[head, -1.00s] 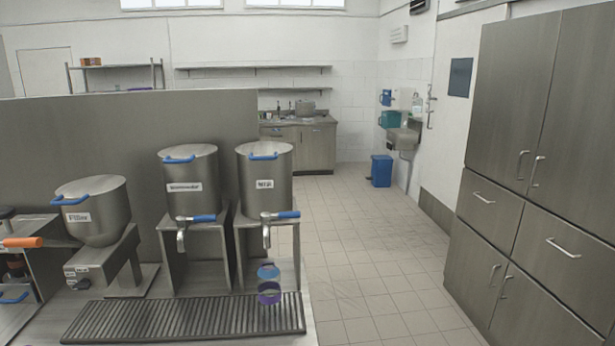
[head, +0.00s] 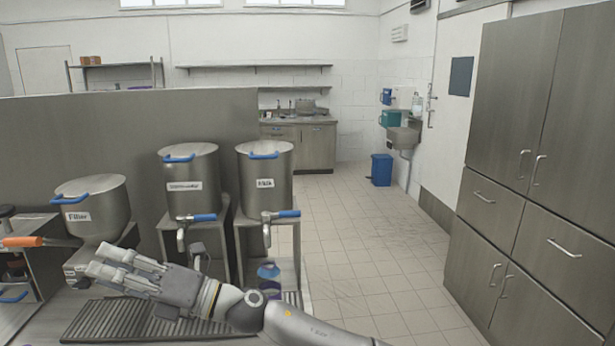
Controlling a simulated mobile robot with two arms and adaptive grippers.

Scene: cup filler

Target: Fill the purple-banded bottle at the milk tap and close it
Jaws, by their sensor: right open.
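The bottle (head: 268,271) stands on the counter under the tap of the right-hand steel urn. Its upper part is blue; I cannot tell if this is a lid. Its purple band (head: 272,293) is now partly hidden behind my right arm. The milk tap (head: 267,230) has a blue lever and hangs above the bottle. The milk urn (head: 265,205) carries a small label. My right gripper (head: 108,268) is open and empty, fingers pointing left, in front of the filler unit and left of the bottle. My left gripper is out of view.
A second urn (head: 190,205) with a blue-levered tap stands left of the milk urn. The filler hopper (head: 92,205) is further left. The drip grate (head: 95,325) lies in front, partly under my arm. Open tiled floor (head: 370,250) lies to the right, before tall cabinets (head: 510,110).

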